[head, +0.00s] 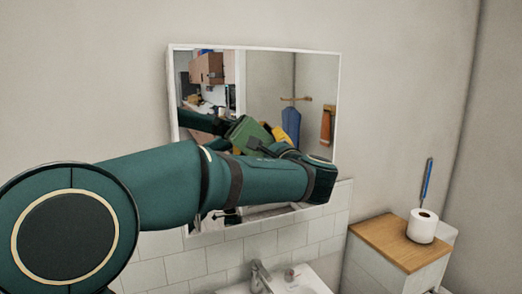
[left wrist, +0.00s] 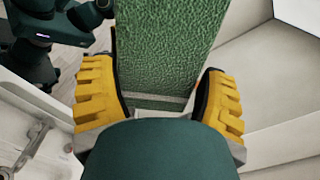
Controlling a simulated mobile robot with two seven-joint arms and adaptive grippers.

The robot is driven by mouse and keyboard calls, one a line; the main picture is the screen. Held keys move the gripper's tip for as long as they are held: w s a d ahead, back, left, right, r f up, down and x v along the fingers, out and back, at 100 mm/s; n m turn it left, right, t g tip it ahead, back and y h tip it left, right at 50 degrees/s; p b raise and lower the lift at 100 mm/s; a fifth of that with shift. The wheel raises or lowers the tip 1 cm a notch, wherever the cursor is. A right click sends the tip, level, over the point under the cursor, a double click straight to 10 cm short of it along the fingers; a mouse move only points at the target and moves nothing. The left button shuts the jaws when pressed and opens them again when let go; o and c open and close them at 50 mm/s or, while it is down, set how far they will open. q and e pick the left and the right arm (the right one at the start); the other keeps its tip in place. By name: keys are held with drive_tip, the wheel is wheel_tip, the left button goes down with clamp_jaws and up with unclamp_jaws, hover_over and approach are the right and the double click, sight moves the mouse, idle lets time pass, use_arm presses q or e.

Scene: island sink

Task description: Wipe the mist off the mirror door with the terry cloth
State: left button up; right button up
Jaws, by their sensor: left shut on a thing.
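The mirror door (head: 268,72) has a white frame and hangs on the wall in the head view. Its visible glass gives a fairly clear reflection, and I cannot make out mist on it. My left arm crosses its lower part and hides some of the glass. In the left wrist view my left gripper (left wrist: 157,75) has its yellow fingers on either side of the green terry cloth (left wrist: 165,45) and is shut on it. In the head view the cloth and a yellow finger show as a reflection; I cannot tell whether the cloth touches the glass. My right gripper is not in view.
Below the mirror are white tiles (head: 240,245), a tap (head: 260,277) and a basin (head: 308,284). A wood-topped cabinet (head: 378,240) with a paper roll (head: 422,226) stands at the right. The wall left of the mirror is bare.

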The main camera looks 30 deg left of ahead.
sight(321, 140)
use_arm(q)
drive_tip(key=shift+w+d+p, duration=1.2)
drive_tip(key=shift+w+d, duration=0.6)
drive_tip(key=shift+w, duration=0.3)
drive_tip(key=shift+w+d+p, duration=1.15)
drive_tip(key=shift+w+d, duration=0.6)
drive_tip(key=shift+w, duration=0.3)
drive_tip(key=shift+w+d+p, duration=1.2)
drive_tip(key=shift+w+p, duration=0.1)
drive_tip(key=shift+w, duration=0.15)
drive_tip(key=shift+w+d+r+p, duration=0.1)
drive_tip(key=shift+w+d+p, duration=0.7)
drive_tip(key=shift+w+p, duration=0.15)
drive_tip(key=shift+w+d+p, duration=0.4)
drive_tip(key=shift+p, duration=0.1)
drive_tip(key=shift+d, duration=0.1)
